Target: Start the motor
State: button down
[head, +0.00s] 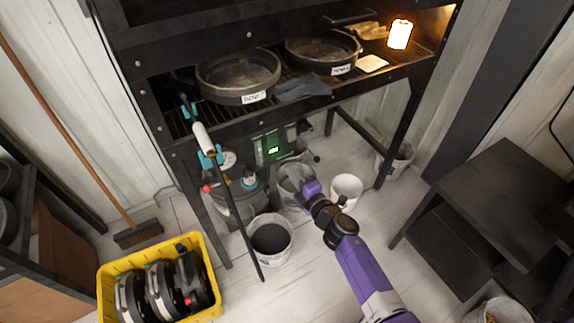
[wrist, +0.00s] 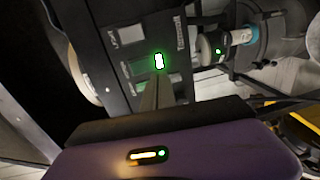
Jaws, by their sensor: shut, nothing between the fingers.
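A dark control panel (head: 272,150) with a green-lit display stands under the shelf in the head view. In the wrist view the panel (wrist: 120,45) fills the upper middle, tilted, with pale labels, greyish-green patches and a glowing green display (wrist: 159,62). My gripper (wrist: 157,88) is shut and empty. Its narrow fingers point at the panel just below the display; I cannot tell whether they touch it. In the head view my gripper (head: 311,189) shows low in front of the panel. A machine with a round body and teal fitting (head: 246,190) stands left of the panel.
White buckets (head: 270,240) and (head: 346,190) stand on the floor around my arm. A yellow crate (head: 205,245) holds several round units. A long thin pole (head: 238,205) leans in front of the shelf. The shelf above bears labelled round pans (head: 240,75) and a glowing lamp (head: 399,34).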

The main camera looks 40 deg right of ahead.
jog(key=v, duration=0.2)
jog(key=f+v, duration=0.1)
jog(key=v, duration=0.1)
jog(key=shift+s+a+b, duration=0.1)
jog(key=shift+s+b, duration=0.2)
jog(key=shift+s, duration=0.1)
jog(key=s+a+r+m+t, duration=0.1)
jog(key=s+a+r+m, duration=0.25)
jog(key=r+m, duration=0.4)
jog(key=s+a+r+m+y, duration=0.1)
jog(key=s+a+r+m, duration=0.1)
jog(key=s+a, duration=0.3)
jog(key=s+a+r+m+g+y, duration=0.1)
jog(key=s+a+r, duration=0.4)
jog(key=s, duration=0.8)
jog(key=s+a+r+m+g+y, duration=0.1)
jog(key=s+a+r+m+y, duration=0.1)
jog(key=s+a+r+m, duration=0.2)
jog(key=shift+s+a+y, duration=0.3)
jog(key=shift+s+a, duration=1.4)
jog(key=shift+s, duration=0.9)
